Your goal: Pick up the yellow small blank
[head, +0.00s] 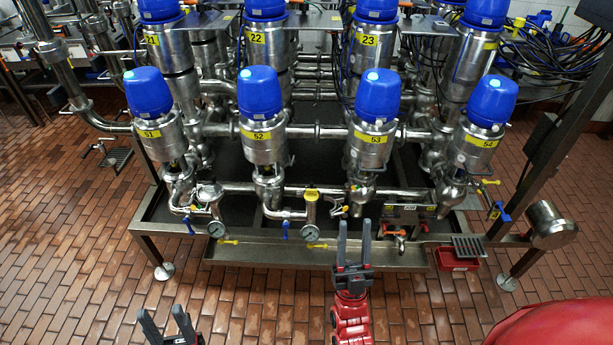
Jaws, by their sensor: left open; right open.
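A short yellow cap (311,194), which looks like the yellow small blank, sits on top of an upright metal pipe stub at the front of the valve rack. My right gripper (354,228) is open and empty. In the picture its fingertips are to the right of the yellow cap and lower, overlapping the front tray edge; its depth to the rack is hard to tell. My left gripper (162,314) is open and empty at the bottom left, over the brick floor in the picture and far from the cap.
Blue-topped valves (259,93) stand in rows behind. Pressure gauges (310,233) and small yellow and blue handles line the front pipes. A metal drip tray (390,262) runs along the front. A red bin (456,260) hangs at right. The brick floor (80,240) at left is clear.

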